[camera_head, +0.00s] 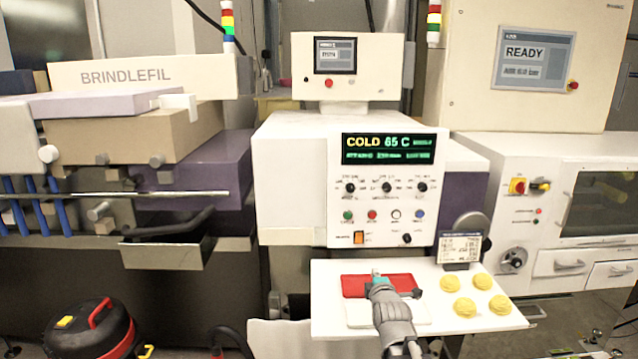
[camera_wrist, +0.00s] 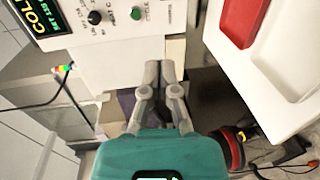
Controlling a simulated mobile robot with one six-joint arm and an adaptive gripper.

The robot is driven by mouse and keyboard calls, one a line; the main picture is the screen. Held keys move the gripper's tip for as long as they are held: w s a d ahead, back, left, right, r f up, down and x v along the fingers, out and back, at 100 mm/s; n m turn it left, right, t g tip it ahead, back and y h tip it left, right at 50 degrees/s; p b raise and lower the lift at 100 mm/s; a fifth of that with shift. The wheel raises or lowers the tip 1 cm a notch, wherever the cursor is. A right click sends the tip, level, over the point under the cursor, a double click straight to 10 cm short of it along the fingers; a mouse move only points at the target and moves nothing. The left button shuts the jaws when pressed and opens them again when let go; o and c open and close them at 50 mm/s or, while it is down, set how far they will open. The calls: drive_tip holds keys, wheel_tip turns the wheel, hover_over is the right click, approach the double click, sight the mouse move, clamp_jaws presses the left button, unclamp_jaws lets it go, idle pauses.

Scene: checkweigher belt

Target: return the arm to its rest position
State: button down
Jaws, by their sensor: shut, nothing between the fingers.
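My gripper (camera_wrist: 158,70) shows in the wrist view with its two grey fingers brought together at the tips and nothing between them. In the head view my arm reaches up from the bottom edge, and its teal end (camera_head: 376,280) is over the white shelf (camera_head: 455,325) in front of the machine. It partly covers the red tray (camera_head: 355,286) and the white tray (camera_head: 358,315). In the wrist view the gripper is to the left of the shelf's edge, beside the machine front.
Several yellow round pieces (camera_head: 465,307) lie on the shelf's right side. A small sign (camera_head: 459,248) stands at its back. The control panel (camera_head: 388,190) reads COLD 65 C. A black and red vacuum (camera_head: 90,325) stands on the floor at left. A cable (camera_wrist: 40,105) hangs in the wrist view.

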drive_tip(key=s+d+f+m+g+b, duration=0.1)
drive_tip(key=s+f+m+g, duration=0.4)
drive_tip(key=f, duration=0.3)
drive_tip(key=s+f+m+g+b, duration=0.1)
drive_tip(key=s+f+m+g, duration=0.35)
drive_tip(key=f, duration=0.25)
drive_tip(key=s+f+m+g+b, duration=0.1)
drive_tip(key=s+f+m+g, duration=0.1)
drive_tip(key=s, duration=0.4)
drive_tip(key=s+f+m+g+b, duration=0.1)
drive_tip(key=s+f+m+g, duration=0.2)
drive_tip(key=s+m+g, duration=0.2)
drive_tip(key=shift+s+d+f+m, duration=0.15)
drive_tip(key=shift+s+d+m, duration=0.2)
drive_tip(key=shift+s+m, duration=0.6)
